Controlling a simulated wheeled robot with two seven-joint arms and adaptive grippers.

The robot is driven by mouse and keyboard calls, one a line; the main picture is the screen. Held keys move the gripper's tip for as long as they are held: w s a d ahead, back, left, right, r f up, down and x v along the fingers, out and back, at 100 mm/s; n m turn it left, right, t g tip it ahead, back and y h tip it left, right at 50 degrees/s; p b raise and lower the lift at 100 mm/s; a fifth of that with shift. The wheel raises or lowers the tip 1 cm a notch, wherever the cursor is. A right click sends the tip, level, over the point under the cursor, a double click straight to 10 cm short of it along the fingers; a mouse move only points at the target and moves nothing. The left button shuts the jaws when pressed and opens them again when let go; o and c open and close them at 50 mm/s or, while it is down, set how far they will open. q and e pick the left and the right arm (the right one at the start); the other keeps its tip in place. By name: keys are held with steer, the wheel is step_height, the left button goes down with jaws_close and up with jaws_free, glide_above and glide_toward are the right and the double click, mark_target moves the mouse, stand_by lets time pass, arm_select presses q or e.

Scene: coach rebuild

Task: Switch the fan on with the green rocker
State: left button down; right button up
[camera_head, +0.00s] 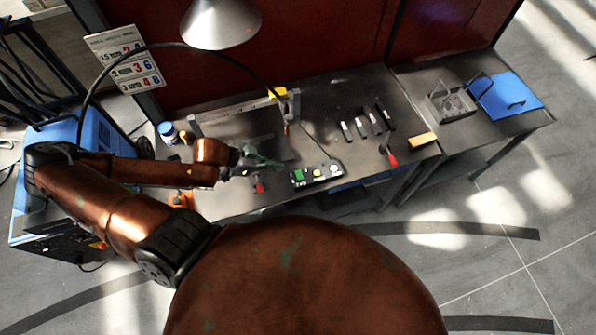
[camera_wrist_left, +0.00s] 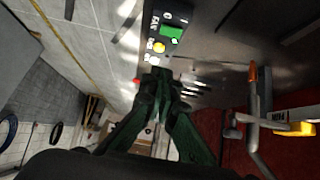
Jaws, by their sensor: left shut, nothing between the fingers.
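A dark switch box (camera_head: 325,178) lies near the front edge of the workbench, with a green rocker (camera_head: 298,176) at its left end, a yellow button (camera_head: 317,173) in its middle and a pale knob at its right. In the left wrist view, the green rocker (camera_wrist_left: 171,32) sits beside the label FAN, above the yellow button (camera_wrist_left: 159,47). My left gripper (camera_head: 278,164) is shut and empty, just to the left of and behind the box. Its closed fingertips (camera_wrist_left: 160,75) appear below the box in the wrist view. I cannot tell which way the rocker is tipped. My right gripper is not in view.
A red-handled tool (camera_head: 259,187) lies left of the box. Another (camera_head: 389,155) lies to its right, near several dark tools and a yellow block (camera_head: 422,140). A lamp shade (camera_head: 220,22) hangs above the bench. A blue tray (camera_head: 507,95) is at far right.

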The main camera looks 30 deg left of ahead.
arm_select(q)
glide_above(303, 177)
steer(key=s+a, duration=0.2)
step_height(303, 177, down, 7)
step_height(303, 177, down, 3)
steer(key=shift+r, duration=0.2)
steer(key=shift+s+f, duration=0.1)
steer(key=shift+f, duration=0.7)
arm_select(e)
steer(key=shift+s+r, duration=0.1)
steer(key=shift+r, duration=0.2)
